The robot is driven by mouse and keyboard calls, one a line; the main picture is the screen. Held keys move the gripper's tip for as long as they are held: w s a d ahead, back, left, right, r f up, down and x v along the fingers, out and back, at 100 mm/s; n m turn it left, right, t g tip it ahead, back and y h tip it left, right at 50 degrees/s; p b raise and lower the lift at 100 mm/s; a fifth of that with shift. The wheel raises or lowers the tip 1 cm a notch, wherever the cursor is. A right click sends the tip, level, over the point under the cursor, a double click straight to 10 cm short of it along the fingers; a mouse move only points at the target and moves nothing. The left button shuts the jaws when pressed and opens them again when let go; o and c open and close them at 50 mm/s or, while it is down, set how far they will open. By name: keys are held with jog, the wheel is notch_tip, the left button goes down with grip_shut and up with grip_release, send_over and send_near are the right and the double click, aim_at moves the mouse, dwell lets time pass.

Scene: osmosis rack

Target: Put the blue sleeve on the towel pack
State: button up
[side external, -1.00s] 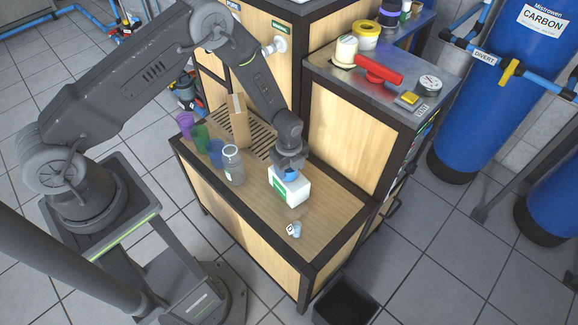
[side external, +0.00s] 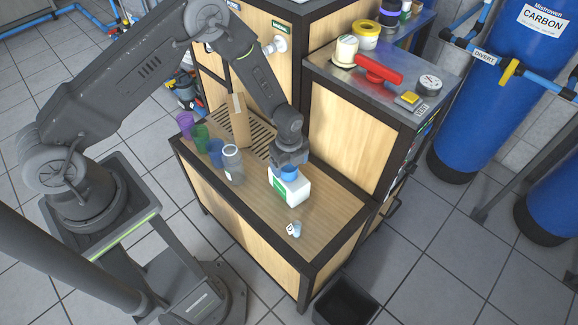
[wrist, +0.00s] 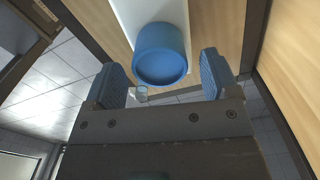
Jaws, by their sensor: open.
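The blue sleeve (side external: 288,173) sits on top of the white towel pack (side external: 297,190), which has a green label and stands on the wooden bench. In the wrist view the blue sleeve (wrist: 161,55) lies just beyond and between my fingertips, over the white pack (wrist: 122,12). My gripper (side external: 289,160) is right above the sleeve at the pack's back edge. Its two blue-padded fingers show apart in the wrist view (wrist: 162,78), with no contact on the sleeve visible.
Purple, green and blue cups (side external: 200,138) and a clear jar (side external: 233,165) stand left of the pack. A small clear cup (side external: 294,229) is in front. A brown carton (side external: 239,120) stands behind. A raised metal counter (side external: 330,68) rises to the right.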

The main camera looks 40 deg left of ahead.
notch_tip(320, 180, up, 11)
notch_tip(320, 180, up, 10)
jog(key=n+t, duration=0.1)
jog(key=n, duration=0.3)
send_over(289, 166)
jog(key=s+a, duration=0.1)
jog(key=s+a+r+n+t, duration=0.15)
jog(key=s+r+n, duration=0.4)
jog(key=r, duration=0.55)
jog(key=s+r+n+t, duration=0.1)
jog(key=s+r+n, duration=0.3)
jog(key=s, duration=0.4)
jog(key=s+a+r+n+t, duration=0.1)
jog(key=s+r+n+t, duration=0.1)
jog(key=s+r+n, duration=0.3)
jog(key=s+n, duration=0.1)
jog(key=s, duration=0.2)
jog(key=shift+s+a+n, duration=0.3)
jog(key=shift+n, duration=0.05)
